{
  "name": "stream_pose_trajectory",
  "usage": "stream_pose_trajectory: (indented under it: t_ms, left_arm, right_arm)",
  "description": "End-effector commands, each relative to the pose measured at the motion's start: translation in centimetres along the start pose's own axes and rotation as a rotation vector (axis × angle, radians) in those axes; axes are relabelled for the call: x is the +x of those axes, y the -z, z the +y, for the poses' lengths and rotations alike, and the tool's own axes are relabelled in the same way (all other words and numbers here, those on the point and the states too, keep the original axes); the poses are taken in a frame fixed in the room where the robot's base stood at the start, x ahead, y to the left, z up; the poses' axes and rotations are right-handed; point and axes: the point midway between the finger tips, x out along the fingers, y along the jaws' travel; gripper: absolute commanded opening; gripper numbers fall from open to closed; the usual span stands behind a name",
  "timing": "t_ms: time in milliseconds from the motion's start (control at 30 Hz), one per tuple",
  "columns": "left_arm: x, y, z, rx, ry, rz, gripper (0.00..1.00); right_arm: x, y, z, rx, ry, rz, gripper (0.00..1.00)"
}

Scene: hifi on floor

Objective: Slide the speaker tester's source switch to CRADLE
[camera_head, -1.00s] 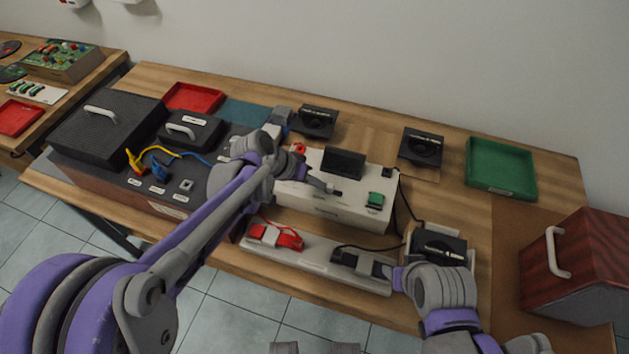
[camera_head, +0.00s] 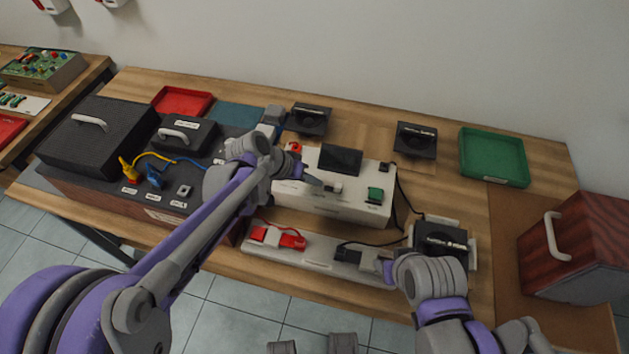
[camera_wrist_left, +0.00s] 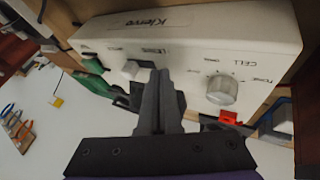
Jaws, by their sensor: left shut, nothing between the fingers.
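The speaker tester (camera_head: 345,210) is a white box with a dark screen, standing mid-table. Its small pale switch cap (camera_head: 335,187) is on the top panel; it also shows in the left wrist view (camera_wrist_left: 134,68), beside small printed labels. My left gripper (camera_head: 319,184) is shut and empty, its tips low over the panel right beside the cap. In the left wrist view its fingers (camera_wrist_left: 162,82) are to the cap's right; I cannot tell whether they touch it. My right gripper (camera_head: 384,267) is at the right end of the long pale strip; its jaws are unclear.
A round knob (camera_wrist_left: 222,89) is near the switch. A red clip (camera_head: 278,238) lies on the pale strip (camera_head: 310,257). A black speaker (camera_head: 440,238) sits in a white holder at right. A dark case (camera_head: 105,135) and green tray (camera_head: 493,158) flank the tester.

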Motion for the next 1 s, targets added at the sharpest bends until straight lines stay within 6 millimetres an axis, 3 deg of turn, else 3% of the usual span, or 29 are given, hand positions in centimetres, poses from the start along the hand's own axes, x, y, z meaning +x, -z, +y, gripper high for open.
stream_pose_trajectory:
  t_ms: [67,300,500,700,1000]
  left_arm:
    - [0.0,0.1,-0.2,-0.001,0.000,0.000,0.00]
    - [-6.0,0.1,-0.2,-0.003,0.002,0.002,0.00]
    - [-9.0,0.1,-0.2,-0.002,0.002,0.001,0.00]
    - [-10.1,0.1,-0.2,-0.001,0.002,0.001,0.00]
    - [-10.1,0.1,-0.2,-0.001,0.001,0.000,0.00]
  right_arm:
    - [0.0,0.0,0.0,0.000,0.000,0.000,0.50]
    - [-0.4,0.3,0.0,0.000,0.000,0.002,0.50]
    - [-0.6,0.4,0.0,0.000,0.000,0.003,0.50]
    - [-0.6,0.4,0.0,0.000,0.000,0.003,0.50]
    - [-0.6,0.4,0.0,0.000,0.000,0.003,0.50]
